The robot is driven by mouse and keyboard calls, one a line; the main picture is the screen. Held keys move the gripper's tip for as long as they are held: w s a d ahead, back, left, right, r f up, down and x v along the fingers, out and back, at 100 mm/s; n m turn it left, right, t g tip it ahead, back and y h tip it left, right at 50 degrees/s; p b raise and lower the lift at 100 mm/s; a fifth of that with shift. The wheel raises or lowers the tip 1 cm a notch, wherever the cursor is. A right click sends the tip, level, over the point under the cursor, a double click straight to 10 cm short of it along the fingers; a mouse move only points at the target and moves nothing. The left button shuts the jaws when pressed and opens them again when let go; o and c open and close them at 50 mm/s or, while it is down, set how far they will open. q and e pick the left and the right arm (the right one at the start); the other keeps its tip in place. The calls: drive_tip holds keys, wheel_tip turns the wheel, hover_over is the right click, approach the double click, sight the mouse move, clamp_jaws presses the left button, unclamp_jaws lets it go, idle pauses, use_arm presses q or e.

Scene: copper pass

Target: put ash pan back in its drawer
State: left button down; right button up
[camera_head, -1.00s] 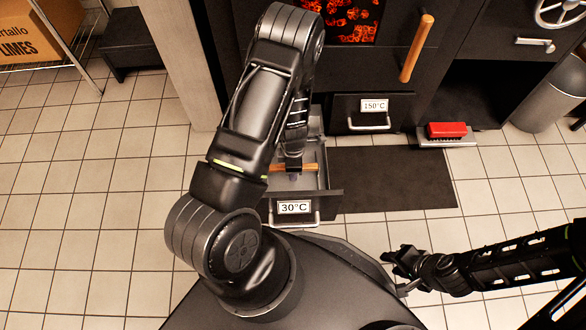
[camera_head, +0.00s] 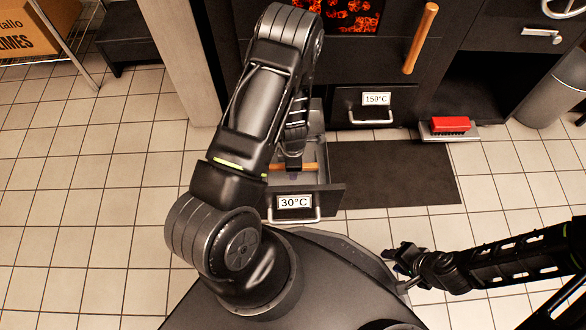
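The drawer labelled 30°C (camera_head: 330,198) stands open low in front of the dark oven. The grey ash pan (camera_head: 312,155) appears to lie inside it, with a wooden handle (camera_head: 308,167) across it. My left gripper (camera_head: 293,168) points down at this handle. My own arm hides much of the pan and drawer, and the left fingers are too hidden to show whether they are shut. My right gripper (camera_head: 398,270) is open and empty, at the lower right, away from the drawer.
A closed drawer labelled 150°C (camera_head: 402,103) is to the right of the open one. A dark mat (camera_head: 395,175) lies on the tiled floor. A red brush (camera_head: 449,124) rests on a grey tray (camera_head: 463,136). A grey bin (camera_head: 553,95) stands at far right.

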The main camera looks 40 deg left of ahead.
use_arm(q)
drive_tip(key=shift+f+b, duration=0.35)
drive_tip(key=shift+f, duration=0.1)
drive_tip(key=c, duration=1.2)
unclamp_jaws()
drive_tip(key=shift+r, duration=0.1)
wheel_tip(320, 180, up, 8)
drive_tip(key=p, duration=0.3)
drive_tip(key=shift+p, duration=0.35)
drive_tip(key=shift+f, duration=0.2)
